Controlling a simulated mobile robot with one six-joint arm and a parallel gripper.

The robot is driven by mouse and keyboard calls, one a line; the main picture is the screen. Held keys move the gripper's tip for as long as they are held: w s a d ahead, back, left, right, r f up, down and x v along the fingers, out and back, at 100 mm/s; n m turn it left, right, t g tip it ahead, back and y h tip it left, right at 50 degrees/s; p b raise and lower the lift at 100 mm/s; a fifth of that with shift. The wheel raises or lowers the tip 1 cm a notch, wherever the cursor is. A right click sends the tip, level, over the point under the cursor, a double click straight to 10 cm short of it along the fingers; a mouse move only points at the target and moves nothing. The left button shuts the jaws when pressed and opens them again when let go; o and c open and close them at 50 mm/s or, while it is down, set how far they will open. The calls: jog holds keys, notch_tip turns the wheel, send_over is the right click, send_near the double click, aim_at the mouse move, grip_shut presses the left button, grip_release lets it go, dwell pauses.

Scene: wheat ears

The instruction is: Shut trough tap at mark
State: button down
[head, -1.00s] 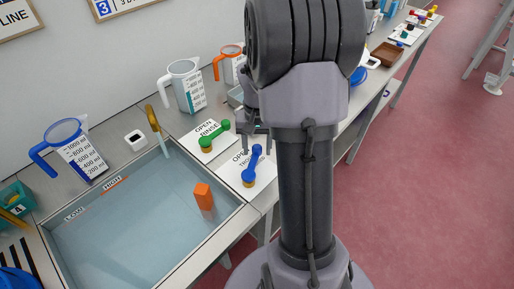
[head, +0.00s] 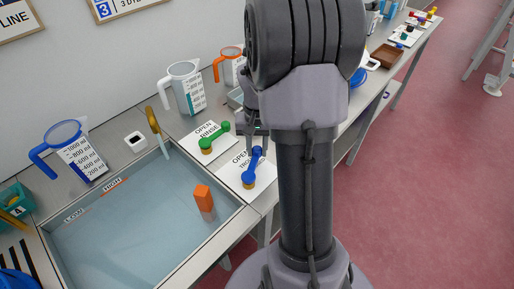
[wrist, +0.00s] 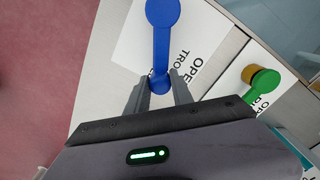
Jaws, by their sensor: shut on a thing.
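The blue trough tap lever (head: 253,166) sits on a white card marked "OPEN TRO…" (head: 232,172), beside the trough's right corner. My gripper (head: 256,143) is at the lever's far end, partly hidden by my arm. In the wrist view, my gripper (wrist: 159,88) has its fingers on either side of the blue lever's (wrist: 161,45) end and is shut on it. The trough (head: 215,238) holds pale blue water, with "LOW" (head: 75,214) and "HIGH" (head: 115,184) labels on its back wall.
A green rinse tap lever (head: 215,138) on its own card is close to the left; it also shows in the wrist view (wrist: 262,79). Measuring jugs (head: 75,150) stand along the back. A brown tray (head: 387,55) is farther along the bench.

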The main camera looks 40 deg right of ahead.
dwell(0.7)
jog(key=s+m, duration=0.2)
jog(key=s+d+m+b, duration=0.1)
jog(key=m, duration=0.2)
jog(key=shift+s+d, duration=0.15)
jog(key=shift+s, duration=0.25)
jog(key=shift+s+m, duration=0.15)
jog(key=shift+m, duration=0.25)
jog(key=c, duration=1.1)
grip_release()
